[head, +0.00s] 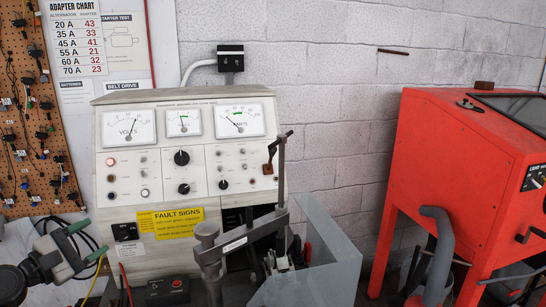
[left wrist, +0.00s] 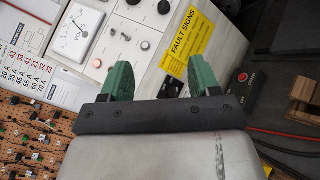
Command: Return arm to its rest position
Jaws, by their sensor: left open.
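My left gripper (head: 90,241) is at the lower left of the head view, in front of the left side of the grey test bench (head: 118,180). Its two green fingers are apart with nothing between them. In the left wrist view the left gripper (left wrist: 160,78) also shows open and empty, with the bench panel beyond the fingers. Part of my left arm shows at the lower left edge of the head view. My right gripper is in neither view.
The bench carries three meters, knobs and a yellow fault sign (head: 178,223). A grey clamp post (head: 210,255) and a clear guard (head: 318,250) stand at its front. A black box with a red button (head: 168,291) sits below. A pegboard (head: 50,130) is left; a red cabinet (head: 445,150) right.

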